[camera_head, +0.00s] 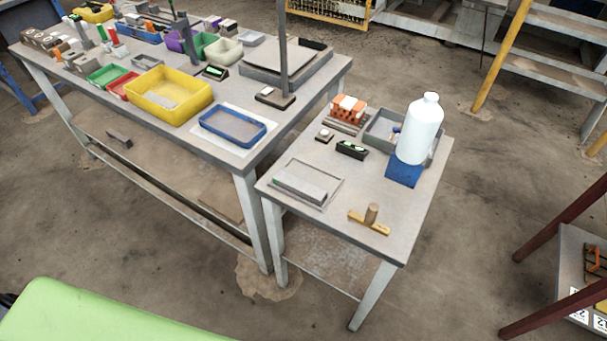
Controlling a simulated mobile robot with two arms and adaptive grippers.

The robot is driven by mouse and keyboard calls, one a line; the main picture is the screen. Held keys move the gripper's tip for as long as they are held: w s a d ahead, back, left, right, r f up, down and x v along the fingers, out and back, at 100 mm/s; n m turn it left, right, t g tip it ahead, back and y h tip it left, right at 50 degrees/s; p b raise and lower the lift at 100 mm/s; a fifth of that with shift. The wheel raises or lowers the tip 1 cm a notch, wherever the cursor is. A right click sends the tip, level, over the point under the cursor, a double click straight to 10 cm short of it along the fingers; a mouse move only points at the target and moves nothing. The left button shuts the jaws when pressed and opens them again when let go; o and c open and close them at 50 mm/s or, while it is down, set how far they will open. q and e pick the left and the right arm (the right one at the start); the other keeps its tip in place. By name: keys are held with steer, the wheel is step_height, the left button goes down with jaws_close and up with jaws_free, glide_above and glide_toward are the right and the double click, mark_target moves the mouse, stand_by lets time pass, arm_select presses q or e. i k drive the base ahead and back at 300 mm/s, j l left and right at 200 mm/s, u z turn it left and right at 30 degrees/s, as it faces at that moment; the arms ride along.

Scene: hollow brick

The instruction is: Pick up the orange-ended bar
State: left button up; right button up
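I cannot make out for certain which thing is the orange-ended bar. A yellow-tan bar (378,227) with a short brown cylinder (371,213) standing at its middle lies near the front right of the small table (345,235). A grey bar (300,186) lies in a shallow clear tray (322,200) at the table's left. An orange hollow brick (348,110) with white on top stands at the back of the small table. Neither of my grippers is in view.
A white bottle (420,130) stands by a blue block (404,172) and a grey tray (381,130) on the small table. A long table (225,165) with several bins adjoins it on the left. A light green surface (95,318) fills the bottom left.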

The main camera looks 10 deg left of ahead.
mark_target(157, 99)
steer(key=u, duration=1.35)
